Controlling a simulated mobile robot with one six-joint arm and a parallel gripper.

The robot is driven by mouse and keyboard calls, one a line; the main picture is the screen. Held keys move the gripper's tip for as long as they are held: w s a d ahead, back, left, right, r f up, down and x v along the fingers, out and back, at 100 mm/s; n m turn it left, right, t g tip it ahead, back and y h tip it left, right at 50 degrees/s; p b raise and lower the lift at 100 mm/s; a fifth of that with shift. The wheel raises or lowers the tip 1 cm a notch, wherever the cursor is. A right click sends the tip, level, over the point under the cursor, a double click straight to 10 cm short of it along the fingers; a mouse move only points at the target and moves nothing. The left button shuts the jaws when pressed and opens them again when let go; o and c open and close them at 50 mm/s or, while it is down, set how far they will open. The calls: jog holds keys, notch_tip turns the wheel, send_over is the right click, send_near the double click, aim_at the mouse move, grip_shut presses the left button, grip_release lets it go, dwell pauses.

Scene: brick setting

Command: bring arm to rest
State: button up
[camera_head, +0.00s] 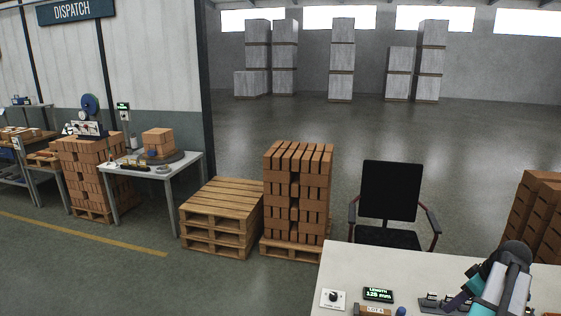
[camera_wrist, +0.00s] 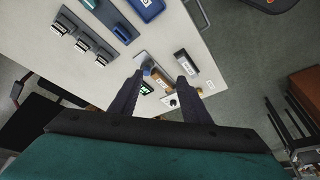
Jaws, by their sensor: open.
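My gripper (camera_wrist: 160,76) shows in the wrist view with its two dark fingers spread apart. It is open, and nothing is held between them. Beyond the fingertips lie a small brown block (camera_wrist: 161,82) and a dark block with a white label (camera_wrist: 186,63) on the pale worktable (camera_wrist: 185,30). In the head view my arm shows at the lower right, over the worktable (camera_head: 350,262). The fingertips are hard to make out there, and the arm hides part of the table top.
A length display (camera_head: 378,295), a knob box (camera_head: 333,299) and several dark blocks (camera_wrist: 82,44) stand on the worktable. A black chair (camera_head: 390,190) is behind it. Stacked bricks (camera_head: 298,190) and empty pallets (camera_head: 222,205) stand left of it.

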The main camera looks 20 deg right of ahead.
jog(key=w+a+f+g, duration=0.1)
jog(key=w+a+f, duration=0.3)
jog(key=w+a, duration=0.3)
jog(key=w+a+f+m+g, duration=0.1)
jog(key=w+a+f, duration=0.35)
jog(key=a, duration=0.55)
jog(key=w+a+f, duration=0.4)
jog(key=w+a, duration=0.3)
jog(key=a, duration=0.1)
jog(key=a+f+g, duration=0.1)
jog(key=a+f, duration=0.3)
jog(key=a, duration=0.7)
jog(key=a+f, duration=0.3)
jog(key=a, duration=0.8)
jog(key=a+f+g, duration=0.1)
jog(key=a+f, duration=0.3)
jog(key=a, duration=0.7)
jog(key=s+f+g+b, duration=0.6)
jog(key=s+f+b, duration=0.4)
jog(key=s+f, duration=1.5)
notch_tip(320, 180, down, 4)
jog(key=shift+s+f+h+b, duration=0.1)
jog(key=shift+s+h+b, duration=0.2)
jog(key=shift+h+b, duration=0.1)
jog(key=shift+d, duration=0.1)
